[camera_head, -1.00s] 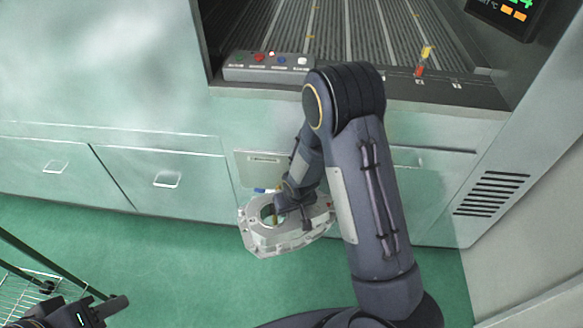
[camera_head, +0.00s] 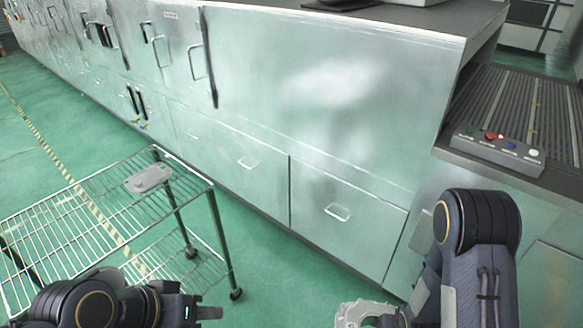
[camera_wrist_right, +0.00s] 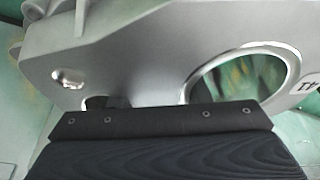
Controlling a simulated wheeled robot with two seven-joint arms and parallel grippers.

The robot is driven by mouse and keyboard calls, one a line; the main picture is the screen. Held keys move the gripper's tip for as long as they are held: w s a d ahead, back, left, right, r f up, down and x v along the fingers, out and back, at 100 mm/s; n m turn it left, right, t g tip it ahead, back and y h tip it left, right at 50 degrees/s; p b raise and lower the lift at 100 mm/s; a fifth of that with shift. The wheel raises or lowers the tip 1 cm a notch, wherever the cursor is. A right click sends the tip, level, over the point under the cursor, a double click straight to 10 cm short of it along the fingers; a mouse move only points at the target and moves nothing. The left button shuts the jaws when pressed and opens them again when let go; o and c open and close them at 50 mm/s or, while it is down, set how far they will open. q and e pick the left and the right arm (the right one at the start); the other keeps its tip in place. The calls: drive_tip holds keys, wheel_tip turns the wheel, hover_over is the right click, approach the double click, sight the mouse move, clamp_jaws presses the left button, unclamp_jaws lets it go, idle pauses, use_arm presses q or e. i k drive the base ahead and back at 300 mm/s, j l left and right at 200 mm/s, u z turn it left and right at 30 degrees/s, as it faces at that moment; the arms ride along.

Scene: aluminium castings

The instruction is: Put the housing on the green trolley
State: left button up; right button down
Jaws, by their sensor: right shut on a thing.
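The housing (camera_head: 362,314) is a light grey casting at the bottom edge of the head view, partly cut off. My right gripper (camera_wrist_right: 165,118) is shut on it; in the right wrist view the housing's grey face (camera_wrist_right: 135,55) fills the picture, with a large round opening. The trolley (camera_head: 208,186) stands at the left, with dark green posts and wire shelves. A flat grey casting (camera_head: 148,178) lies on its top shelf near the far corner. My left gripper (camera_head: 207,313) is at the bottom left, near the trolley's near side; its jaw opening is not clear.
A long pale metal cabinet (camera_head: 262,110) with drawers and handles runs along the back. A ribbed conveyor (camera_head: 520,105) and a button box (camera_head: 498,150) are at the right. Green floor (camera_head: 285,270) lies free between trolley and cabinet.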

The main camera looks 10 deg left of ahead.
sight(70, 231)
drive_tip(key=k+j, duration=0.15)
drive_tip(key=j, duration=0.25)
drive_tip(key=k+j, duration=0.15)
drive_tip(key=j, duration=0.25)
drive_tip(key=k+j, duration=0.15)
drive_tip(key=j, duration=0.25)
drive_tip(key=k+j, duration=0.15)
drive_tip(key=j, duration=0.25)
drive_tip(key=k+j, duration=0.15)
drive_tip(key=j, duration=0.25)
drive_tip(key=k+j, duration=0.15)
drive_tip(key=j, duration=0.25)
drive_tip(key=k+j, duration=0.1)
drive_tip(key=j, duration=1.25)
drive_tip(key=k+j, duration=0.15)
drive_tip(key=j, duration=0.55)
drive_tip(key=k+j, duration=0.1)
drive_tip(key=j, duration=0.55)
